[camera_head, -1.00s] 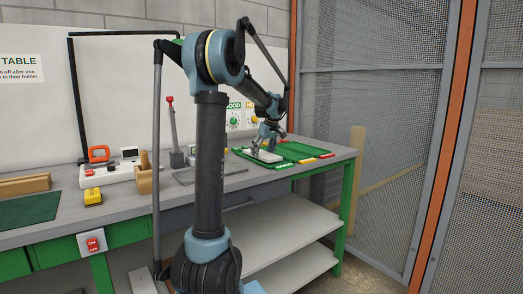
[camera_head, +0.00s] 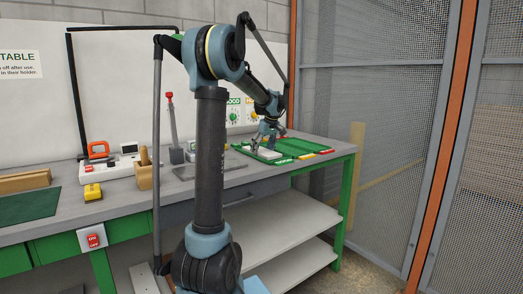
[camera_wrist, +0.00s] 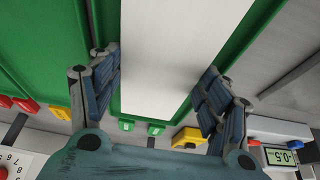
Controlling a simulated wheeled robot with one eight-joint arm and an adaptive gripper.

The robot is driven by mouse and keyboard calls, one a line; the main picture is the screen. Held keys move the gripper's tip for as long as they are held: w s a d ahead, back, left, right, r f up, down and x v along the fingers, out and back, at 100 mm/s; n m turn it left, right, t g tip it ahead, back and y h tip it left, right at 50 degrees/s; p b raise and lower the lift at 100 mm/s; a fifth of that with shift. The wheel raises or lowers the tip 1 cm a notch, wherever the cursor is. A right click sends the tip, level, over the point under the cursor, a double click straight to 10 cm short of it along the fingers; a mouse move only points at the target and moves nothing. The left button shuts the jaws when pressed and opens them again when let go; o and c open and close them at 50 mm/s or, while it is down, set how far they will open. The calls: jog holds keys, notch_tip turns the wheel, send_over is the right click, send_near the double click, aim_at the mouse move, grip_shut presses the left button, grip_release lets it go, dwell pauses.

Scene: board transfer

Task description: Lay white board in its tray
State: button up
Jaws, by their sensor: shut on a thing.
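The white board (camera_wrist: 165,50) is a long flat plate, seen from above in the wrist view between green strips of the tray (camera_wrist: 40,45). My gripper (camera_wrist: 160,68) is shut on the white board, with one finger at each long side. In the head view the board (camera_head: 268,155) is small, under my gripper (camera_head: 266,143), over the left part of the green tray (camera_head: 302,149) at the bench's right end. I cannot tell whether the board touches the tray floor. The board's far end is out of the wrist view.
A yellow block (camera_wrist: 188,138) and a display unit (camera_wrist: 280,157) lie near the tray. A mesh fence (camera_head: 380,130) rises to the right.

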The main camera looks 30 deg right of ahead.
jog(key=o, duration=1.4)
jog(key=v, duration=1.2)
jog(key=shift+f, duration=0.1)
